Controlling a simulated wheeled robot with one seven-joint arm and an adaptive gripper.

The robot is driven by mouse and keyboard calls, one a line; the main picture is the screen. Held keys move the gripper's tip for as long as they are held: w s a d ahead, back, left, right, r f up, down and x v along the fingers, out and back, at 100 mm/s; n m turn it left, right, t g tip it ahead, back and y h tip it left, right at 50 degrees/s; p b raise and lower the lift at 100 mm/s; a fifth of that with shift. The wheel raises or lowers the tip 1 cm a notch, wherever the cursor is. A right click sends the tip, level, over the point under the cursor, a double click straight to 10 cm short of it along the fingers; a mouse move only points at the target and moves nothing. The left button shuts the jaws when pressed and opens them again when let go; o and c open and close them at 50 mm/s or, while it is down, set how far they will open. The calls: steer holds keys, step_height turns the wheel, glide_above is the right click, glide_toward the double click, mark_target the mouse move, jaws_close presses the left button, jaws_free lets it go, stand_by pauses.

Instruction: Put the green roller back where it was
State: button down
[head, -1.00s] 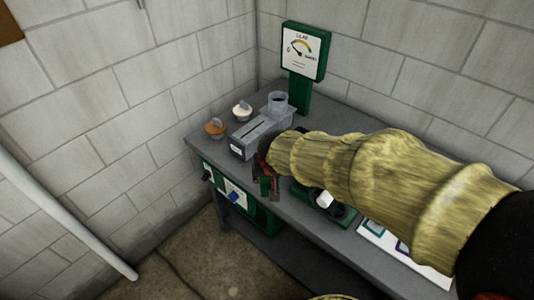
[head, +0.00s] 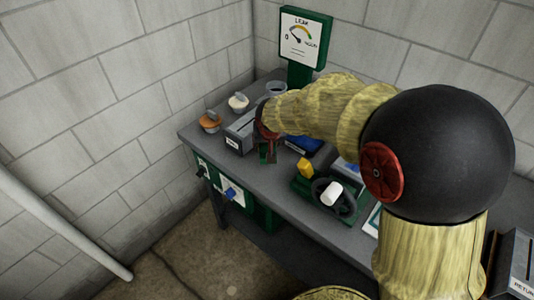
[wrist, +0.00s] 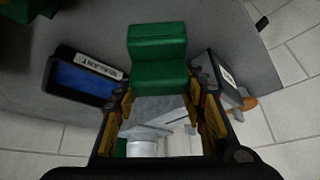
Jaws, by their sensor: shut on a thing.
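My gripper (wrist: 160,100) is shut on a green two-lobed piece, which I take for the green roller (wrist: 157,60). The roller sits between the fingertips in the wrist view, over the grey bench. In the head view my gripper (head: 267,146) is small and partly hidden by my arm, with a bit of green at its tips. It is just right of the grey slotted box (head: 238,137) and left of the blue sealant tray (head: 303,146). I cannot tell whether the roller touches the bench (head: 262,178).
A green fixture with a black ring and white cylinder (head: 332,194) stands to the right, beside a yellow block (head: 306,168). Orange (head: 210,121) and white (head: 238,102) knobbed pieces stand left. A leak gauge (head: 304,38) stands behind. The front bench strip is clear.

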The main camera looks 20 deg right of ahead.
mark_target(267, 151)
steer(key=shift+x, duration=0.9)
steer(key=shift+w+d+f+b, duration=0.1)
steer(key=shift+w+f+b, duration=0.1)
steer(key=shift+f+b, duration=0.5)
steer(key=shift+w+d+f+b, duration=0.15)
steer(key=shift+f+b, duration=0.2)
steer(key=shift+f, duration=0.6)
steer(key=shift+a, duration=0.1)
steer(key=shift+f, duration=0.2)
steer(key=c, duration=1.1)
jaws_free()
steer(key=shift+r, duration=0.1)
